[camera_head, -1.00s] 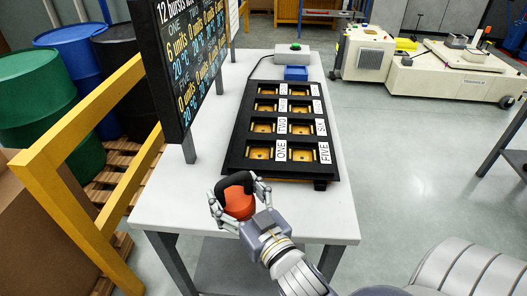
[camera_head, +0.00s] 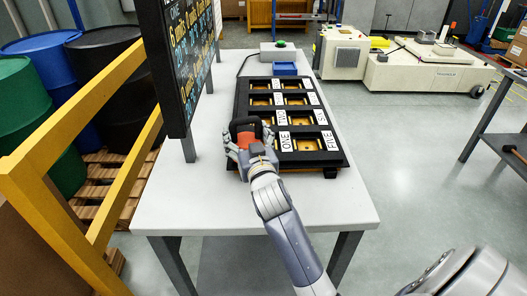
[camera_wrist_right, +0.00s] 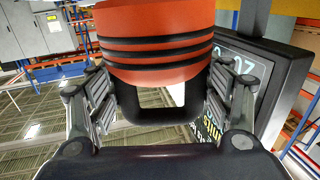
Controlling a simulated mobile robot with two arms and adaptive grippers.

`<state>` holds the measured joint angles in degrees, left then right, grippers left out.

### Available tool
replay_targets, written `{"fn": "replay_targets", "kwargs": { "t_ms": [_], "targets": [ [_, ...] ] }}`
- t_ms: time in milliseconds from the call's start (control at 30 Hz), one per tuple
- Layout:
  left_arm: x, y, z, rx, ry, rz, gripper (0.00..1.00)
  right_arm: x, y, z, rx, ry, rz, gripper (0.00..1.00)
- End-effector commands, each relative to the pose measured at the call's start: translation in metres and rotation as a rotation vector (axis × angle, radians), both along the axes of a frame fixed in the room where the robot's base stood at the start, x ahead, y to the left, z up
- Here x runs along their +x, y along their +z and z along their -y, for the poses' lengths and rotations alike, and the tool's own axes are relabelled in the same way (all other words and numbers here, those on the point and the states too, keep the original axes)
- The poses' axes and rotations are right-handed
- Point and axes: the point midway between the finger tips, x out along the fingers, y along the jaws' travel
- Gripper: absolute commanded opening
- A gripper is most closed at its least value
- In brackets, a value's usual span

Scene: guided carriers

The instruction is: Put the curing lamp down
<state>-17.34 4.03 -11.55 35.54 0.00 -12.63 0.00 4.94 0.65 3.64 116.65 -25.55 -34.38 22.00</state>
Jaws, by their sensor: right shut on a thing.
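The curing lamp (camera_head: 246,132) is orange-red with a black handle loop. My right gripper (camera_head: 251,148) is shut on it. In the head view the lamp overlaps the left edge of the black rack (camera_head: 316,158), beside slots ONE and TWO; its height above the table is unclear. In the right wrist view the lamp (camera_wrist_right: 155,45) shows a ribbed orange body and a dark loop, with my right gripper's fingers (camera_wrist_right: 160,105) on both sides. My left gripper is not in view.
The white table (camera_head: 195,205) has bare room left of and in front of the rack. A dark sign board (camera_head: 182,65) stands on a post at its left. A blue tray (camera_head: 285,69) and a box with a green button (camera_head: 281,47) sit behind the rack.

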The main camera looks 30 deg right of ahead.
Motion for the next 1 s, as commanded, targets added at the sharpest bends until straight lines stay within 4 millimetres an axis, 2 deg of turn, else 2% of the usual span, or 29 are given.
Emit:
{"fn": "replay_targets", "kwargs": {
  "t_ms": [33,200,500,633,767,1000],
  "targets": [
    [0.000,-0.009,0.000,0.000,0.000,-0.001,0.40,0.011,0.004,0.010,-0.002,-0.022,0.016,0.12],
    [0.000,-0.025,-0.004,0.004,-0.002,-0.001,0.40,0.039,0.013,0.044,-0.003,-0.100,0.016,0.12],
    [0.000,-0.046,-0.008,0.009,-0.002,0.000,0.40,0.074,0.032,0.093,-0.005,-0.205,0.014,0.12],
    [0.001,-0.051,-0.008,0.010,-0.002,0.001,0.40,0.081,0.038,0.105,-0.004,-0.229,0.012,0.12],
    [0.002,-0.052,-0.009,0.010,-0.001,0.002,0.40,0.084,0.037,0.110,-0.005,-0.240,0.008,0.12],
    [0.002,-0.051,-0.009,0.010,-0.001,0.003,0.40,0.085,0.003,0.110,-0.004,-0.241,0.006,0.12]
  ]
}}
